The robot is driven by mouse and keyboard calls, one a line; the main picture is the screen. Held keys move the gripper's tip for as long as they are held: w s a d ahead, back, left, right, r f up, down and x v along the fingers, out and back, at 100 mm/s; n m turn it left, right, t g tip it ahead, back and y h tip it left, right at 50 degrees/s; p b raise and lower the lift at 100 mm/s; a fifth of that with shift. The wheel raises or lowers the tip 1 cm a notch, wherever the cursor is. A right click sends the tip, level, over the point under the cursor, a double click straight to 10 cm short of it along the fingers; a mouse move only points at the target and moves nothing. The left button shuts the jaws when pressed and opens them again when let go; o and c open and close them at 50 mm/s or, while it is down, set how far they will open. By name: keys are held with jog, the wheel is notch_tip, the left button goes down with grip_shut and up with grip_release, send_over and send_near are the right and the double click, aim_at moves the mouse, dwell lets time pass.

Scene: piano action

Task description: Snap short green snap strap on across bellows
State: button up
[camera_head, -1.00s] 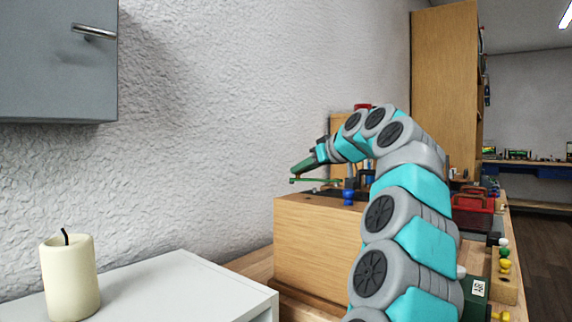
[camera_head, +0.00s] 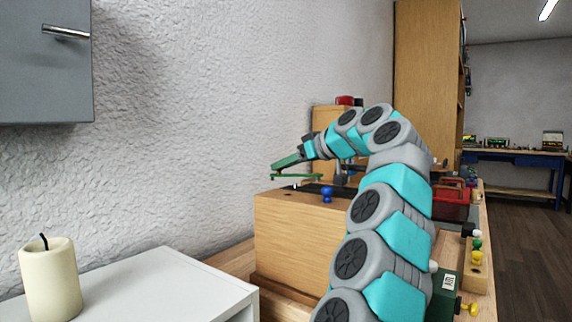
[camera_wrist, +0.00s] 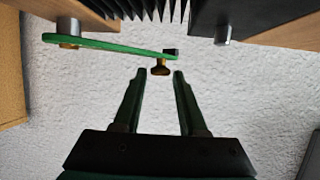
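The short green snap strap (camera_wrist: 110,46) shows in the wrist view, with its left end at a stud (camera_wrist: 68,25) on the left wooden board. Its other end has a brass knob (camera_wrist: 160,70) and a small dark block, and lies in front of the black bellows (camera_wrist: 140,8). A bare metal stud (camera_wrist: 222,34) projects from the right board, apart from the strap. My gripper (camera_wrist: 159,75) is open, its green fingertips on either side of the brass knob, with small visible gaps. In the head view the strap (camera_head: 297,177) shows just below my gripper (camera_head: 274,164).
A wooden box (camera_head: 300,235) with a blue knob (camera_head: 326,194) on top stands under my arm. A white cabinet (camera_head: 165,285) with a candle (camera_head: 50,280) is at front left. A red toolbox (camera_head: 452,203) and a green box (camera_head: 447,293) are at right. The wall is behind.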

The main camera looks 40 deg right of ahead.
jog(key=shift+o, duration=1.4)
jog(key=shift+v, duration=3.9)
jog(key=shift+c, duration=0.2)
